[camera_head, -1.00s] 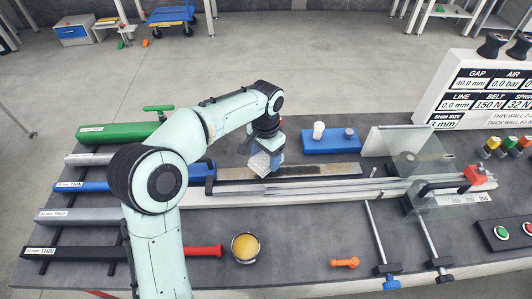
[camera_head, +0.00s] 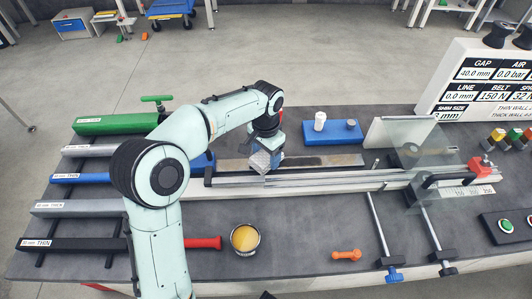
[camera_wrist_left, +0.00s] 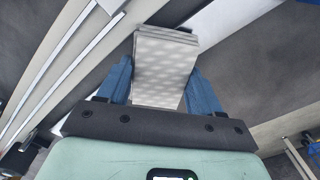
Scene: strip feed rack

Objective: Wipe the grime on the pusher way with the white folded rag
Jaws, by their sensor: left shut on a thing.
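My left gripper (camera_head: 268,150) is shut on the white folded rag (camera_head: 261,161). The rag is at the pusher way (camera_head: 335,160), on the left half of this long flat strip; I cannot tell if it presses on it. Dark brownish grime (camera_head: 305,162) shows on the strip to the right of the rag. The part behind the rag is hidden. In the left wrist view, the rag (camera_wrist_left: 165,48) sticks out between the two blue fingers of my left gripper (camera_wrist_left: 160,85). My right gripper is not in view.
A blue block (camera_head: 333,133) with a white bottle stands behind the way. Clear panels (camera_head: 428,165) stand to the right. Rails run along the front side. A yellow-filled tin (camera_head: 245,238) and an orange piece (camera_head: 346,255) sit on the bench, with tubes at left.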

